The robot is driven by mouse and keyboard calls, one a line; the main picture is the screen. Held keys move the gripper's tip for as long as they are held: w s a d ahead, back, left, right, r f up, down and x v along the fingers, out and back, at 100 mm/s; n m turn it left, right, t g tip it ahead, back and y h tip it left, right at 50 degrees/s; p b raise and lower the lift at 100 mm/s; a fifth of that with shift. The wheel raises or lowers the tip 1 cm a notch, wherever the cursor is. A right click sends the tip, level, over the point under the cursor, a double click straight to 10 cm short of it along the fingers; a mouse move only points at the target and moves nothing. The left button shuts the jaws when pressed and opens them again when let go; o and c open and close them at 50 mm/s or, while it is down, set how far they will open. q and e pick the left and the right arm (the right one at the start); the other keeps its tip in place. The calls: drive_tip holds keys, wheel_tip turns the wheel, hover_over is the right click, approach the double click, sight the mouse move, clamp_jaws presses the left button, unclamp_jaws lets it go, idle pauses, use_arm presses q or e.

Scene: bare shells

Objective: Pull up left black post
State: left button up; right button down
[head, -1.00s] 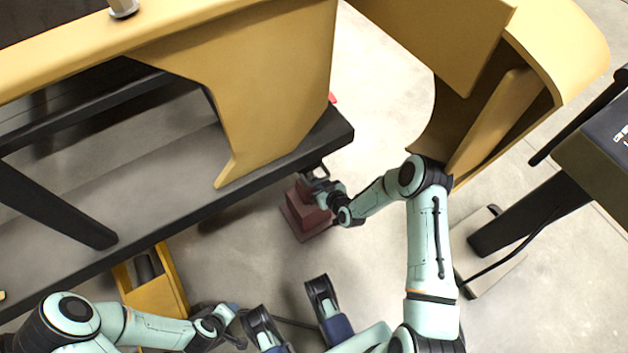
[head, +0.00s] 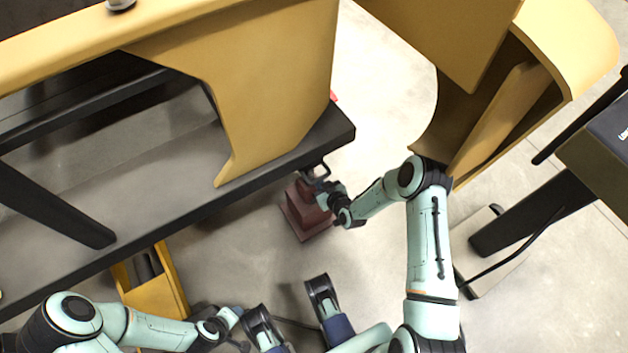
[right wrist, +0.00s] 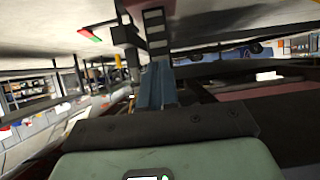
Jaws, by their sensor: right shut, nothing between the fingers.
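A short black post (head: 145,264) stands in a yellow bracket (head: 168,290) at the lower left. A long slanted black beam (head: 55,208) is part of the dark frame further left. I cannot tell for sure which of these is the left black post. My right gripper (head: 316,172) is shut and empty at the right end of the frame's black rail, above a dark red stepped block (head: 304,212). Whether it touches the rail is unclear. In the right wrist view its fingers (right wrist: 155,55) point away from the camera. My left gripper (head: 238,328) is low, right of the yellow bracket; its fingers are hard to make out.
A large yellow shell panel (head: 255,90) overhangs the black rail (head: 270,165). An open yellow shell (head: 500,110) stands to the right. A dark stand with a cable (head: 535,210) is at the far right. Bare floor (head: 250,245) lies between my arms.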

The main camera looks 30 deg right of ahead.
use_arm(q)
drive_tip(key=shift+r+p, duration=1.6)
drive_tip(key=shift+r, duration=0.4)
use_arm(e)
drive_tip(key=s, duration=0.9)
drive_tip(key=shift+d, duration=0.35)
